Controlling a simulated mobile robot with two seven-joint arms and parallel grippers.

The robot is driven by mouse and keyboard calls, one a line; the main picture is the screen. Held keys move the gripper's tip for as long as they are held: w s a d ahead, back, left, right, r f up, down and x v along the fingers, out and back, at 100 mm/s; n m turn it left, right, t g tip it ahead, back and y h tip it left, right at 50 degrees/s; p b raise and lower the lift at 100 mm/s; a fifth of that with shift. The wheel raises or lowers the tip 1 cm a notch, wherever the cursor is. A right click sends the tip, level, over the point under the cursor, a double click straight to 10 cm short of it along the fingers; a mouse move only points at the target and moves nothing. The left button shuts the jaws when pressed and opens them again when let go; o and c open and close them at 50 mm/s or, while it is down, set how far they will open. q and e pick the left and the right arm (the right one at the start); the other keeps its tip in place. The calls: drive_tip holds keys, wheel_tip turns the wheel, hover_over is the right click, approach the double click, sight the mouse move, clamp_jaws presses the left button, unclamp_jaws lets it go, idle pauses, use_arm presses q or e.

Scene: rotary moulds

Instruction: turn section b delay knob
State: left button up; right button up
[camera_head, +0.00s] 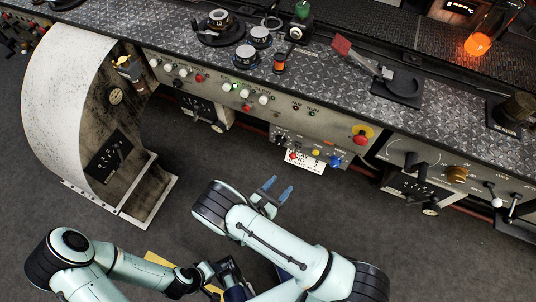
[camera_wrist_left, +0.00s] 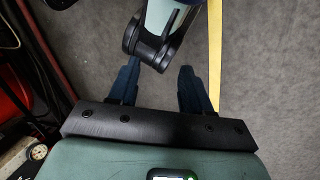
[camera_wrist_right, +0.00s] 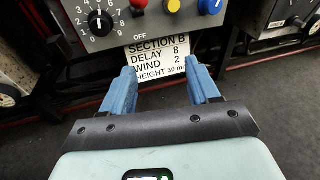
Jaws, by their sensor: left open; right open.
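In the right wrist view a black knob (camera_wrist_right: 100,21) with a white pointer mark sits on a grey panel, ringed by white numbers. The pointer looks roughly upward; its exact number is unclear. A white card (camera_wrist_right: 158,60) below the panel reads Section B, delay 8, wind 2, height 30 mm. In the head view the card (camera_head: 305,162) hangs below the control panel (camera_head: 310,148). My right gripper (camera_head: 277,188) is open and empty, below and in front of this panel, apart from the knob. My left gripper (camera_wrist_left: 159,72) is open and empty over the floor; an arm link shows beyond its fingers.
On the panel beside the knob are a red button (camera_wrist_right: 173,6), a blue button (camera_wrist_right: 211,6) and a yellow one. A red emergency button (camera_head: 361,140) is above right. A lever dial (camera_head: 414,186) stands right, a curved white housing (camera_head: 68,110) left. Floor between is clear.

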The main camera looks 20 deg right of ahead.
sight(278, 144)
drive_tip(key=w+a+r+n+t+b, duration=0.1)
drive_tip(key=w+a+r+n+t, duration=0.1)
drive_tip(key=w+a+t, duration=0.3)
use_arm(q)
drive_tip(key=f, duration=0.1)
drive_tip(key=w+f, duration=0.1)
drive_tip(key=w+f+n+b, duration=0.1)
drive_tip(key=shift+a, duration=0.3)
use_arm(e)
drive_tip(key=shift+g+y, duration=0.3)
drive_tip(key=shift+y, duration=0.1)
drive_tip(key=x, duration=1.4)
drive_tip(key=shift+s+d+f, duration=0.15)
drive_tip(key=shift+s+f, duration=0.05)
drive_tip(key=shift+f, duration=0.05)
drive_tip(key=c, duration=1)
